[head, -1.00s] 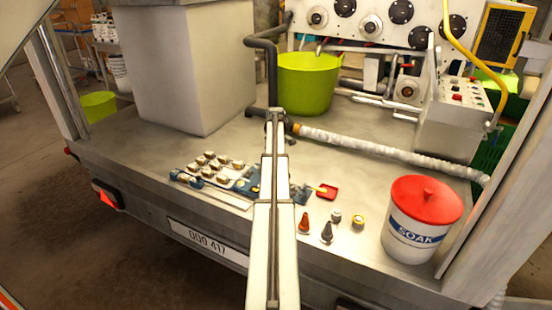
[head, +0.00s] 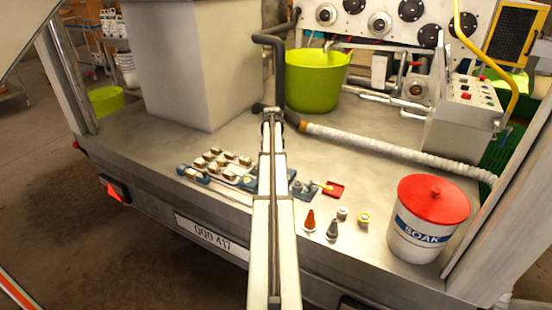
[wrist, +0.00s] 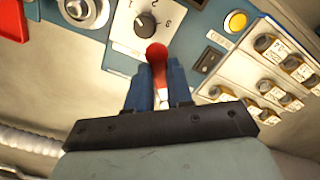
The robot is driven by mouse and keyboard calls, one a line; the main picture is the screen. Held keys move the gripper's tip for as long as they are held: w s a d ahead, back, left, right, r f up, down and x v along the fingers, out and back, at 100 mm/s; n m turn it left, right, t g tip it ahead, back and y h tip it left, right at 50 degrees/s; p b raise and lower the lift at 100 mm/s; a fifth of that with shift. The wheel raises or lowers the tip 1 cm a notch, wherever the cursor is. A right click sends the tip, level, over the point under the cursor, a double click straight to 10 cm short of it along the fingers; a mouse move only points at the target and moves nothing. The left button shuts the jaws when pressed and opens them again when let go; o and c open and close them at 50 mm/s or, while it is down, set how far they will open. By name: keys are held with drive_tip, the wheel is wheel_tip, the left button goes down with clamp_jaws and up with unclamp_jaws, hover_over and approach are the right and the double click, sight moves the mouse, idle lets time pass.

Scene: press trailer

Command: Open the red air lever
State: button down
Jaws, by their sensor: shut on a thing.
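The red air lever (wrist: 157,56) shows in the wrist view as a red rounded handle with a pale metal end below it, in front of a blue control panel (wrist: 190,25). My gripper (wrist: 156,78) has its two blue fingers closed on the lever from both sides, with the red tip sticking out between them. In the head view the blue panel (head: 302,190) lies on the metal deck. My arm covers its middle there, and hides the lever and the fingers.
By the lever are a black dial knob (wrist: 145,24), a yellow button (wrist: 236,20) and several cream switch blocks (wrist: 285,55). In the head view, a red tray (head: 335,187), small cones and a white SOAK bucket (head: 420,235) stand right; a ribbed hose (head: 400,150) runs behind.

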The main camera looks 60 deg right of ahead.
drive_tip(key=w+m, duration=0.1)
drive_tip(key=m, duration=0.2)
drive_tip(key=shift+w+a+m, duration=0.3)
drive_tip(key=shift+w+a, duration=0.1)
drive_tip(key=shift+w+a+m, duration=0.1)
drive_tip(key=shift+w+m, duration=0.35)
drive_tip(key=shift+m, duration=0.45)
drive_tip(key=shift+w+m, duration=0.4)
drive_tip(key=shift+m, duration=0.5)
drive_tip(key=shift+w, duration=0.1)
drive_tip(key=c, duration=1)
unclamp_jaws()
wheel_tip(320, 180, up, 14)
drive_tip(key=shift+f, duration=0.1)
